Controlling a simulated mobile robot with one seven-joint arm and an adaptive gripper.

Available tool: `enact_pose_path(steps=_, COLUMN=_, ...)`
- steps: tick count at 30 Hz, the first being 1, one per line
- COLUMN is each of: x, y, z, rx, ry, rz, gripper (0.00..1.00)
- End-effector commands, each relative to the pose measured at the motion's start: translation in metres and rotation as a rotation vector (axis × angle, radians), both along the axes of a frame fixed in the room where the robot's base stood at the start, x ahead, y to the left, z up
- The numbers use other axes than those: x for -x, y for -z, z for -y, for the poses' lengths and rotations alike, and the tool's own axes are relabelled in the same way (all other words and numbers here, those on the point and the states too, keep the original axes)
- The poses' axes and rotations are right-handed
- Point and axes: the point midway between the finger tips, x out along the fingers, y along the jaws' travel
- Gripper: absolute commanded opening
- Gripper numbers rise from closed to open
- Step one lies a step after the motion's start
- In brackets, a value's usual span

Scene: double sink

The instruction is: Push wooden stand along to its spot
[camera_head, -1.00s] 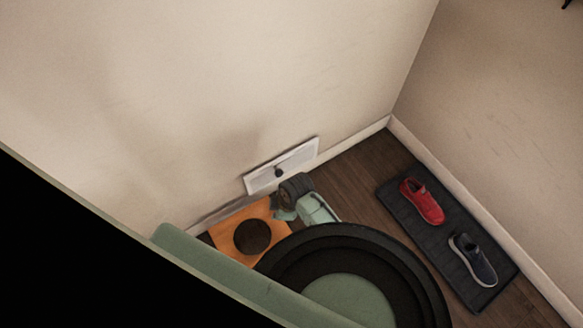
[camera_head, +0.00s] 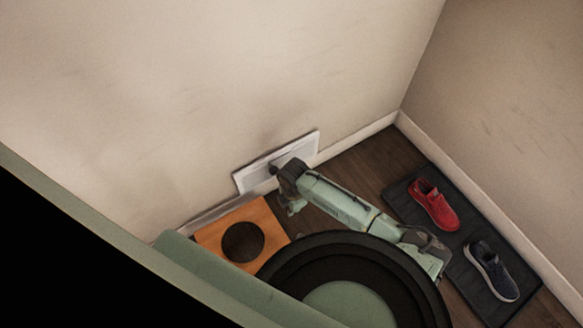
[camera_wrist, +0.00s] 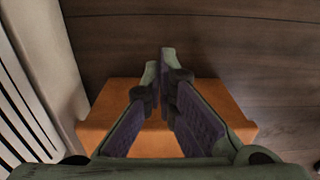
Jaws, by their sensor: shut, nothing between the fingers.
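The wooden stand (camera_head: 258,209) is an orange block with a round dark hole in its top. It stands on the floor near the wall in the head view, its lower part hidden by my body. My gripper (camera_head: 288,209) is low beside the stand's right end, near the wall. In the wrist view my gripper (camera_wrist: 160,58) is shut and empty, its fingers reaching across the view of the stand (camera_wrist: 100,105). I cannot tell whether the fingers touch it.
A white framed wall panel (camera_head: 310,146) is right behind my gripper. A dark mat (camera_head: 409,205) with a red shoe (camera_head: 434,205) and a dark blue shoe (camera_head: 491,270) lies to the right. Bare wooden floor (camera_head: 358,165) lies between the panel and the mat.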

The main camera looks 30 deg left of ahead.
Motion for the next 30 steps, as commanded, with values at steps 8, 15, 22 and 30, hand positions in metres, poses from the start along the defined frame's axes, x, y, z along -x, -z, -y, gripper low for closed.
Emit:
enact_pose_path(steps=8, x=0.005, y=0.055, z=-0.003, rx=-0.001, ry=-0.004, rz=-0.001, gripper=0.0)
enact_pose_path(steps=15, x=0.031, y=0.053, z=-0.018, rx=0.0, ry=-0.002, rz=0.0, gripper=0.0)
enact_pose_path(steps=22, x=0.035, y=0.052, z=-0.02, rx=0.0, ry=0.0, rz=0.0, gripper=0.0)
enact_pose_path(steps=30, x=0.035, y=0.052, z=-0.02, rx=0.0, ry=0.0, rz=0.0, gripper=0.0)
